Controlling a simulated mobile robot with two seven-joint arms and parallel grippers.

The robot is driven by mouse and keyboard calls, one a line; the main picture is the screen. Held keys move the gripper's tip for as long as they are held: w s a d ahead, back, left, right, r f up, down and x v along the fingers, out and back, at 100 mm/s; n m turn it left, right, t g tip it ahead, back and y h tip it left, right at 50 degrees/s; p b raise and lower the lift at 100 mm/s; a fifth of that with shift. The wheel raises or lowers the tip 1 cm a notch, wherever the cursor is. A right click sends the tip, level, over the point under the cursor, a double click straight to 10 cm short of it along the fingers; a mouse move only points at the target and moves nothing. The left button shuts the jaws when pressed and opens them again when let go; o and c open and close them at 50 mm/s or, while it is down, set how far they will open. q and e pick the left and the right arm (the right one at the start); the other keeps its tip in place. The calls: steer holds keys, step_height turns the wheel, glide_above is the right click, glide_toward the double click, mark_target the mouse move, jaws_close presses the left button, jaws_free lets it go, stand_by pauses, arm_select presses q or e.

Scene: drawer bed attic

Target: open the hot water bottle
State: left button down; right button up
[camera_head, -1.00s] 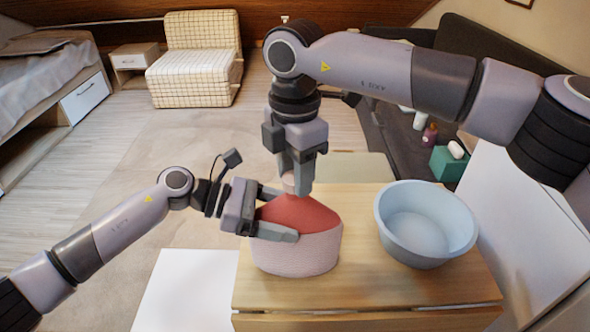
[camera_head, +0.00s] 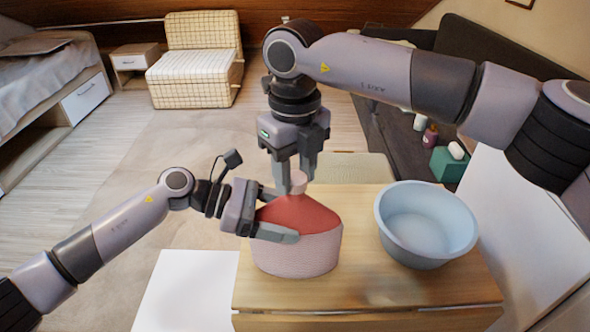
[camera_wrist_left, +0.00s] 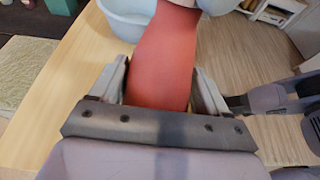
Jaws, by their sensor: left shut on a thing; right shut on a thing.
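The hot water bottle (camera_head: 300,213) stands upright on the wooden table, with a red upper part, a pink knitted-looking lower part and a pale pink cap (camera_head: 298,184) on top. My left gripper (camera_head: 281,214) is shut on the bottle's body from the left. The left wrist view shows the red body (camera_wrist_left: 165,58) between its two fingers (camera_wrist_left: 160,88). My right gripper (camera_head: 296,178) comes down from above and is shut on the cap, one finger on each side. Whether the cap is loose on the neck cannot be told.
A light blue basin (camera_head: 425,225) stands on the table (camera_head: 365,285) to the right of the bottle. The table's front is clear.

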steer(key=n, duration=2.9)
steer(key=shift+r, duration=0.1)
steer(key=shift+r, duration=0.1)
steer(key=shift+r, duration=1)
